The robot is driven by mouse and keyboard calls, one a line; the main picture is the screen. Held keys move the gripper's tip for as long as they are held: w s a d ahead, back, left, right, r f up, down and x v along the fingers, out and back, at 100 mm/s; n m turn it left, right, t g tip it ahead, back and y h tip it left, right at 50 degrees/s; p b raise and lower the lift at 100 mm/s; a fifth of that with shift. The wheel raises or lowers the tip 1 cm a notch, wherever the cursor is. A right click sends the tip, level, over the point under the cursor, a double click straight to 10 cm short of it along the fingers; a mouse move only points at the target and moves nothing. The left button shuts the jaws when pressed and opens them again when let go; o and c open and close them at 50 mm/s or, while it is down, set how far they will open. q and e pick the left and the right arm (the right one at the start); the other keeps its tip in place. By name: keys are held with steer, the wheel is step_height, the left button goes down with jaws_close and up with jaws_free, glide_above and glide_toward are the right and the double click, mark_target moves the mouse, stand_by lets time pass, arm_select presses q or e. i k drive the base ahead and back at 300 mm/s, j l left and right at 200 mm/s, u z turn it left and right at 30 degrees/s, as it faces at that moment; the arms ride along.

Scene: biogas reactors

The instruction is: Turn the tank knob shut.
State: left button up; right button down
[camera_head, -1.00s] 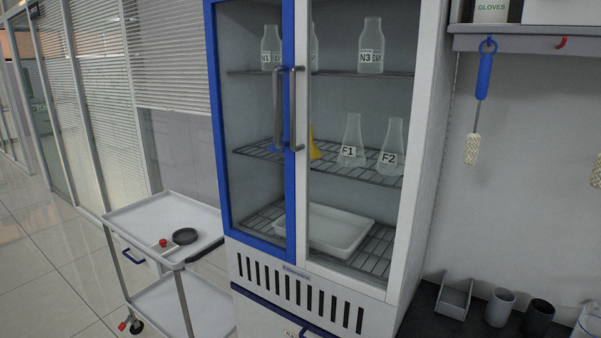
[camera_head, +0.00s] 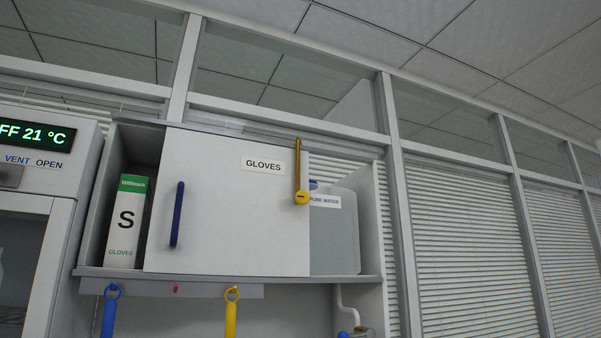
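A translucent tank (camera_head: 336,240) labelled "PURE WATER" stands at the right end of the wall cabinet, with a blue cap partly hidden at its top. Below the shelf, a pale curved pipe (camera_head: 345,305) comes down under the tank. A small blue part (camera_head: 343,334) beside the pipe is cut by the bottom edge of the picture; I cannot tell whether it is the tank knob or how it is turned. Neither of my grippers is in view.
The cabinet's sliding white door (camera_head: 215,200), labelled "GLOVES", has a blue handle. A glove box (camera_head: 126,222) stands at its left. A yellow bar (camera_head: 299,165) with a round end hangs before the tank's left edge. Blue and yellow handled tools (camera_head: 231,318) hang below the shelf.

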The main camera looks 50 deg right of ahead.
mark_target(302, 197)
steer(key=z, duration=1.7)
steer(key=l+u, duration=0.15)
steer(key=i+l, duration=0.05)
steer(key=l, duration=0.05)
